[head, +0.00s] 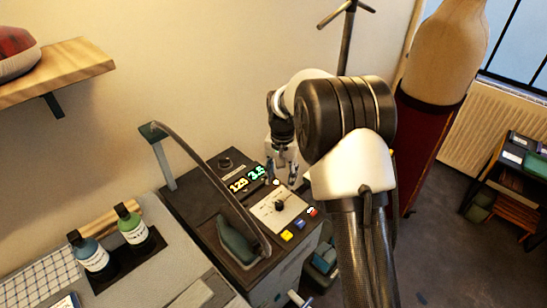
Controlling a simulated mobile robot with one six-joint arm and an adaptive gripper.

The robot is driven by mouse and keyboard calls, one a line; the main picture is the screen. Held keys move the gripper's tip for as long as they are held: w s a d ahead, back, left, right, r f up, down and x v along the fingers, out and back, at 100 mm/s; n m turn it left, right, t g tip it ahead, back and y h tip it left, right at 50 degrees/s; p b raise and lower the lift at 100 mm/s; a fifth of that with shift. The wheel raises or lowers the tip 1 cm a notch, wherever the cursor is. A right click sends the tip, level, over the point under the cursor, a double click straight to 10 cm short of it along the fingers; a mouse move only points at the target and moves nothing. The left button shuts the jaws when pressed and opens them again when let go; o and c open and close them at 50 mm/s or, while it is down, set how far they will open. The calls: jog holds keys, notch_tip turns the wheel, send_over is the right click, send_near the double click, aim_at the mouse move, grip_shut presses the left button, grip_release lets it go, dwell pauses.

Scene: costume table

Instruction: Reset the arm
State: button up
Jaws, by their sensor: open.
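My arm rises from the bottom of the head view and bends over toward the machine. My gripper (283,172) hangs down above the back right part of a dark machine (185,205) with lit number displays (247,180). Its fingers are small and partly hidden behind my own arm, and I see nothing between them. I cannot tell how far the fingertips are above the panel.
Green (133,228) and blue (91,257) bottles stand left of the machine. A curved hose (205,165) arches over it. A wooden shelf (60,72) juts out upper left. A dress form (445,60) and a stand (347,40) are behind.

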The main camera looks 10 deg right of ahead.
jog(key=s+r+n+t, duration=0.2)
jog(key=s+r, duration=1.1)
jog(key=r, duration=0.4)
jog(key=s+r+n+t, duration=0.1)
jog(key=s+n+t, duration=0.1)
jog(key=s, duration=2)
jog(key=shift+r+n+t, duration=0.15)
jog(key=shift+n+t, duration=0.15)
jog(key=shift+n, duration=0.6)
